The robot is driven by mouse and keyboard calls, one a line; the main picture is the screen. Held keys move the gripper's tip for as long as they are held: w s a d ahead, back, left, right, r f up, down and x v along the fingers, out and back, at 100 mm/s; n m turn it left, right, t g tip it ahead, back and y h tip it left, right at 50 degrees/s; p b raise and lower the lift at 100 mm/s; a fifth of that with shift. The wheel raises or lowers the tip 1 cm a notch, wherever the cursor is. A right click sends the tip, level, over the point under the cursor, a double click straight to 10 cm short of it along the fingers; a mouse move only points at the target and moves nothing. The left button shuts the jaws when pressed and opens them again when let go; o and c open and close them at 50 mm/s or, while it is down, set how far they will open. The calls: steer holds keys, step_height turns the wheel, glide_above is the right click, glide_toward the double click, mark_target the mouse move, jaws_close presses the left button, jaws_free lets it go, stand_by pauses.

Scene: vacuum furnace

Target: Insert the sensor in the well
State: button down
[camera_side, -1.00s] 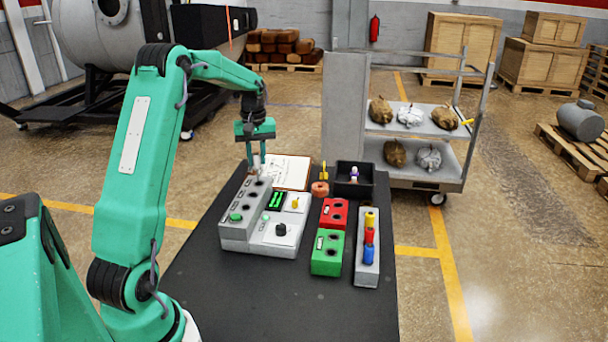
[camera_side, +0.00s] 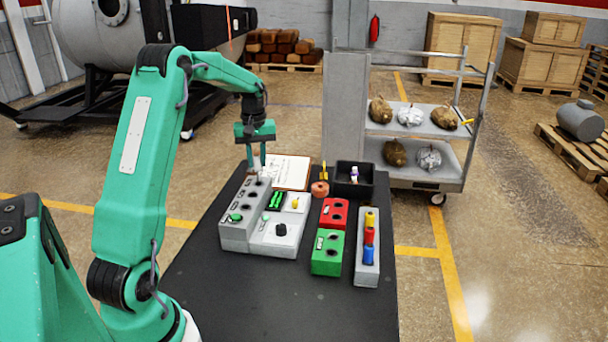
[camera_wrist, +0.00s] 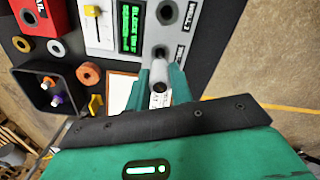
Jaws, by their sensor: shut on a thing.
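My gripper (camera_side: 257,162) is over the far end of the grey block with wells (camera_side: 232,236). In the wrist view my gripper (camera_wrist: 160,72) is shut on a pale grey cylindrical sensor (camera_wrist: 157,76) with a printed label. The sensor's tip is close to a dark well (camera_wrist: 160,52) at the far end of the block. I cannot tell whether the tip is inside it or just above it. A well labelled WELL 2 (camera_wrist: 166,13) lies beyond, and looks empty.
A control panel with a green display (camera_side: 275,200) adjoins the block. A clipboard (camera_side: 289,171), orange ring (camera_side: 320,189) and black bin (camera_side: 367,191) lie behind. Red (camera_side: 326,220) and green (camera_side: 322,267) blocks and a grey rack (camera_side: 366,278) stand right. The table front is clear.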

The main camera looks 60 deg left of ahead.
mark_target(258, 170)
steer(key=shift+f, duration=2.25)
stand_by(1.4)
steer(key=c, duration=0.7)
jaws_free()
steer(key=shift+c, duration=0.2)
steer(key=shift+r, duration=0.1)
steer(key=shift+r, duration=2.9)
